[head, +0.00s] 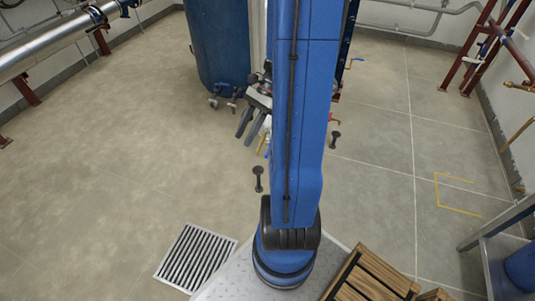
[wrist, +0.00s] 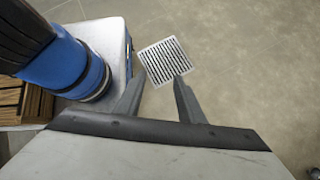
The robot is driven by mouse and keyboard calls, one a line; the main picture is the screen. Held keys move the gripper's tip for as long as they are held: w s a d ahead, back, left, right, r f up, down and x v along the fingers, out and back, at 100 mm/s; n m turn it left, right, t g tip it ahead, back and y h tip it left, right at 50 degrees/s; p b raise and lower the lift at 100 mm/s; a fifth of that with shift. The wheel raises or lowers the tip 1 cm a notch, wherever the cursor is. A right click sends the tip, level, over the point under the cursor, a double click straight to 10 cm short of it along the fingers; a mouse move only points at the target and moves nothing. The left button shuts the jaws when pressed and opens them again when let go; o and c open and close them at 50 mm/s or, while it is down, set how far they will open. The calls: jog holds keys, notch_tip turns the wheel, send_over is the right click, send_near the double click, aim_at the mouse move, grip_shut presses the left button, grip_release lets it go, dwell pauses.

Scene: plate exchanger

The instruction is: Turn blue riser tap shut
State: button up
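My gripper (head: 246,127) hangs left of my blue arm in the head view, in front of the foot of the blue tank. Its two dark fingers are apart with nothing between them, and they also show apart in the wrist view (wrist: 157,98). A small brass fitting with a blue lever (head: 267,152) shows just right of the fingers, partly hidden by my arm. Another blue lever (head: 356,60) sticks out right of my arm. I cannot tell which blue lever is the riser tap. No tap shows in the wrist view.
The blue tank (head: 218,45) stands behind the gripper, with small valves (head: 214,100) at its foot. A red lever (head: 335,120) shows right of my arm. A floor grate (head: 197,258) also shows in the wrist view (wrist: 165,60). The floor at left is clear.

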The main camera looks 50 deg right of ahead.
jog(key=s+d+f+m+t, duration=0.45)
jog(key=d+f+m, duration=0.25)
jog(key=f+m, duration=0.25)
jog(key=s+d+f+m+t+h, duration=0.1)
jog(key=s+d+f+m+t, duration=0.4)
jog(key=d+f+m, duration=0.4)
jog(key=s+d+f+m+t, duration=0.3)
jog(key=d+f+m+t, duration=0.4)
jog(key=m, duration=0.3)
jog(key=x, duration=0.6)
jog(key=f+x, duration=0.1)
jog(key=x, duration=1.1)
jog(key=shift+a+f, duration=0.25)
jog(key=shift+a, duration=0.05)
jog(key=shift+c, duration=0.7)
grip_shut()
